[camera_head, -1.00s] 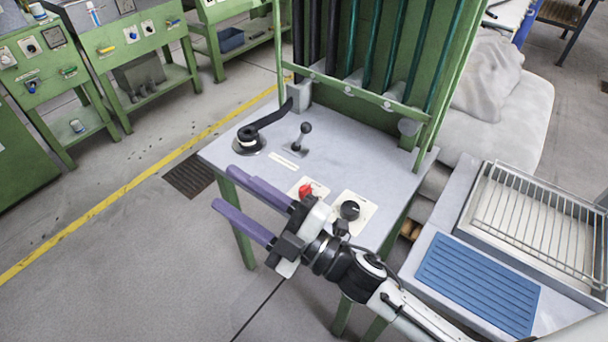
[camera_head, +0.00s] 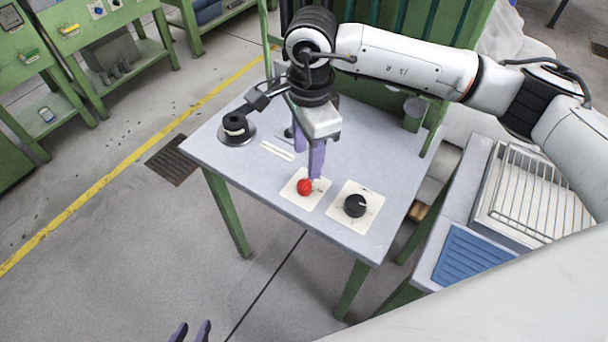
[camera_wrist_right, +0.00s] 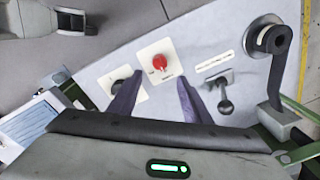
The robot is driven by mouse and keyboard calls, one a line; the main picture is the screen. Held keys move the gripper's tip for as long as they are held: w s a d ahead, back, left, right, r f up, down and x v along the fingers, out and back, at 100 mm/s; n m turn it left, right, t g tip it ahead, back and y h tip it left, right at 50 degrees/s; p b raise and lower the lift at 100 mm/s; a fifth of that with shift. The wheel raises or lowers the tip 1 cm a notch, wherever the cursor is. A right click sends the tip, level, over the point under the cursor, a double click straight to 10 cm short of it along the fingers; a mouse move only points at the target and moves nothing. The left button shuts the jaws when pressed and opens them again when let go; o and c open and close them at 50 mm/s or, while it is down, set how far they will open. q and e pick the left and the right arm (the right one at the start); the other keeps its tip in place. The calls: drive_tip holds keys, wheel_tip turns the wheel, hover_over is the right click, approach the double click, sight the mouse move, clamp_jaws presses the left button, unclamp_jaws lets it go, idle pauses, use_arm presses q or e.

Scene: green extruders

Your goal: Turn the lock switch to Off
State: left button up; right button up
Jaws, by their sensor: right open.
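A red switch (camera_head: 304,187) sits on a cream plate on the grey tabletop; it also shows in the right wrist view (camera_wrist_right: 160,62). A black rotary knob (camera_head: 355,206) with a white mark sits on a second plate to its right. In the wrist view the black knob (camera_wrist_right: 118,86) is partly hidden by a finger. The plate labels are too small to read. My right gripper (camera_head: 306,165) points down beside the red switch, open and empty, its fingers (camera_wrist_right: 158,82) apart. I cannot tell whether they touch it. My left gripper (camera_head: 190,332) shows only its separated fingertips at the bottom edge.
The grey table (camera_head: 230,165) also bears a black round fitting (camera_head: 236,128) and a lever (camera_wrist_right: 225,100) near the right gripper. A green frame stands behind. A blue ribbed mat (camera_head: 470,257) and wire rack (camera_head: 545,190) lie right.

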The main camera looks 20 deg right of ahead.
sight(306, 181)
wheel_tip(306, 181, down, 9)
drive_tip(key=shift+w+a+f+p, duration=0.1)
drive_tip(key=shift+p, duration=0.4)
drive_tip(key=shift+c, duration=0.6)
drive_tip(key=c, duration=1)
drive_tip(key=shift+o, duration=0.2)
